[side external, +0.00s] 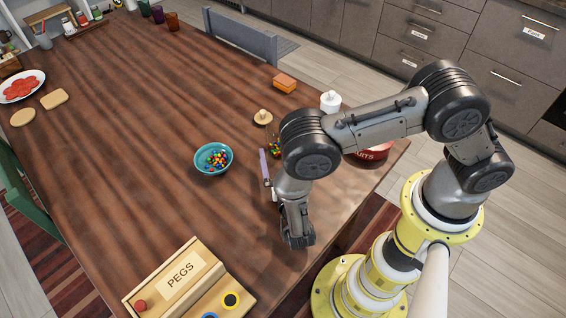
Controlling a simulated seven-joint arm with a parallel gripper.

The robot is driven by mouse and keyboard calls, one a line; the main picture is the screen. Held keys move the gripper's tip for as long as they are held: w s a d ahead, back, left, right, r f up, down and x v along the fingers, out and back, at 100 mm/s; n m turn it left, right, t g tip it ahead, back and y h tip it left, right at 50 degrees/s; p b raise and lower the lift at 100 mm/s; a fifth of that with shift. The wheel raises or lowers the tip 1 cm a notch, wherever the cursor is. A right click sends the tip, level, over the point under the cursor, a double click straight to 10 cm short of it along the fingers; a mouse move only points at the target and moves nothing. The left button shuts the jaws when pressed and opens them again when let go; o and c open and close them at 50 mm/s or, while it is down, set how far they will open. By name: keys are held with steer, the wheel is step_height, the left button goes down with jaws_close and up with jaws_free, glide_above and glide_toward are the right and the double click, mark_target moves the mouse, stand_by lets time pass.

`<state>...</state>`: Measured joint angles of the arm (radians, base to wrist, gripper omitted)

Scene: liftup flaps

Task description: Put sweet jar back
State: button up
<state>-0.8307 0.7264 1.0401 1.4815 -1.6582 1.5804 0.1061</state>
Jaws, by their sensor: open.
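The sweet jar (273,147) stands on the wooden table, mostly hidden behind my arm; only a strip with coloured sweets shows. A round wooden lid with a knob (263,117) lies on the table just behind it. A teal bowl (199,165) holding many coloured sweets stands to the left of the jar. My gripper (298,240) is open, pointing down near the table's front right edge, in front of and apart from the jar and bowl. I see nothing held in it, though its fingertips are small and dark here.
A thin purple-handled tool (264,166) lies between bowl and gripper. A wooden PEGS box (181,275) sits at the front. A red tin (372,152), a white bottle (330,102) and an orange block (285,83) stand behind my arm. The table's left middle is clear.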

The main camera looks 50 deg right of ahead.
steer(key=shift+v, duration=1.55)
steer(key=shift+d, duration=0.1)
